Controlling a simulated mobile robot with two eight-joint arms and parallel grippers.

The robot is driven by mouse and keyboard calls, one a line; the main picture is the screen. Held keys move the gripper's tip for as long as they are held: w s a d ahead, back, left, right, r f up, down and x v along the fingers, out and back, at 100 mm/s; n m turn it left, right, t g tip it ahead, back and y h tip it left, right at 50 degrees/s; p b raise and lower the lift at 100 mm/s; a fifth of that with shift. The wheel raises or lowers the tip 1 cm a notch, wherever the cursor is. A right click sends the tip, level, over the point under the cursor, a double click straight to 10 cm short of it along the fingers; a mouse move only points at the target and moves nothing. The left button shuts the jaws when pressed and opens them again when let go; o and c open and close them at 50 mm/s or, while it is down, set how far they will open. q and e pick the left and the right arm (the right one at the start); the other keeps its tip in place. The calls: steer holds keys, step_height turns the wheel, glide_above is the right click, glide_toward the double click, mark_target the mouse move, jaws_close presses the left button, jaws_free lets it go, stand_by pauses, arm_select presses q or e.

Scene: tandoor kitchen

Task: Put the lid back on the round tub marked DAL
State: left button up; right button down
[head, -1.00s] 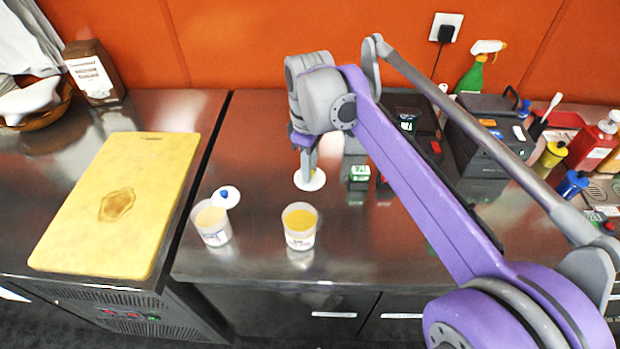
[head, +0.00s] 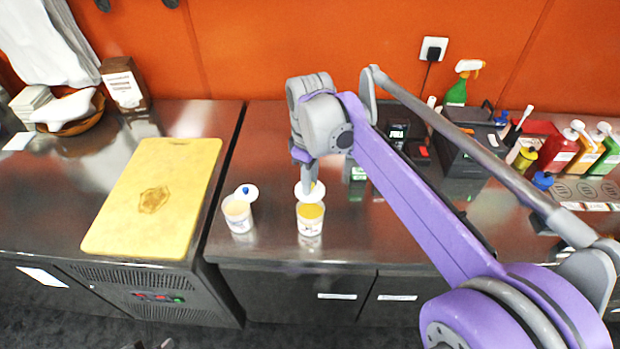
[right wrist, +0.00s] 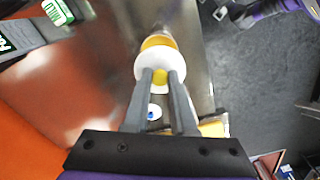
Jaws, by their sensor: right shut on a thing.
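A round tub (head: 311,222) with yellow contents stands open on the steel counter; its label is too small to read surely. My right gripper (head: 311,188) is shut on the yellow knob of a white lid (head: 302,197). The lid overlaps the back part of this tub in the head view, and the tub's yellow contents (right wrist: 157,42) show beyond the lid (right wrist: 146,66) in the right wrist view. I cannot tell whether lid and rim touch.
A second tub (head: 239,221) stands to the left, with a blue-knobbed white lid (head: 246,191) at its back rim. A yellow cutting board (head: 150,210) lies farther left. Dark machines (head: 470,140) and bottles (head: 558,152) stand to the right. The counter's front edge is close to the tubs.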

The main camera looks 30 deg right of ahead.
steer(key=shift+d+f+b, duration=0.1)
steer(key=shift+f+b, duration=0.2)
steer(key=shift+f, duration=0.35)
step_height(320, 180, down, 3)
steer(key=shift+f+b, duration=0.1)
steer(key=shift+b, duration=0.95)
arm_select(q)
steer(key=shift+s+f+b, duration=0.15)
steer(key=shift+s+f, duration=0.1)
steer(key=shift+f, duration=0.55)
steer(key=shift+s+f+b, duration=0.15)
steer(key=shift+s+f, duration=0.1)
steer(key=shift+f, duration=0.6)
steer(key=shift+s+f+b, duration=0.15)
steer(key=shift+s+f, duration=0.1)
steer(key=shift+f, duration=0.55)
arm_select(e)
steer(key=shift+f, duration=0.95)
arm_select(q)
steer(key=shift+r, duration=0.25)
steer(key=shift+w, duration=0.1)
arm_select(e)
steer(key=shift+f, duration=0.15)
steer(key=shift+c, duration=0.9)
jaws_free()
arm_select(q)
steer(key=shift+r+p, duration=0.1)
steer(key=shift+p, duration=0.2)
